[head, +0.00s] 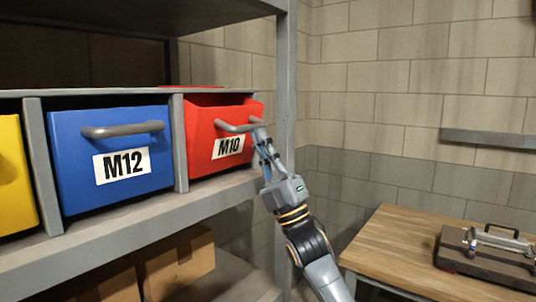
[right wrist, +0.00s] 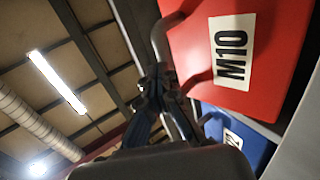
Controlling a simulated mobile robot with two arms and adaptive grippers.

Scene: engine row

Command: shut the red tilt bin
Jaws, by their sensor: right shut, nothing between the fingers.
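The red tilt bin (head: 198,135), labelled M10, is at the right end of the shelf row. My right gripper (head: 262,142) is shut and empty at the right end of this handle, close in front of the bin. In the right wrist view the red bin (right wrist: 275,75) fills the upper right, with the shut fingers (right wrist: 155,82) beside the handle. I cannot tell whether they touch it. My left gripper is not in view.
A blue bin (head: 75,150) labelled M12 and a yellow bin (head: 12,175) stand to the left. A grey shelf post (head: 286,75) rises just right of the red bin. Cardboard boxes (head: 178,262) sit below. A wooden table (head: 395,245) with a dark case (head: 485,262) stands at right.

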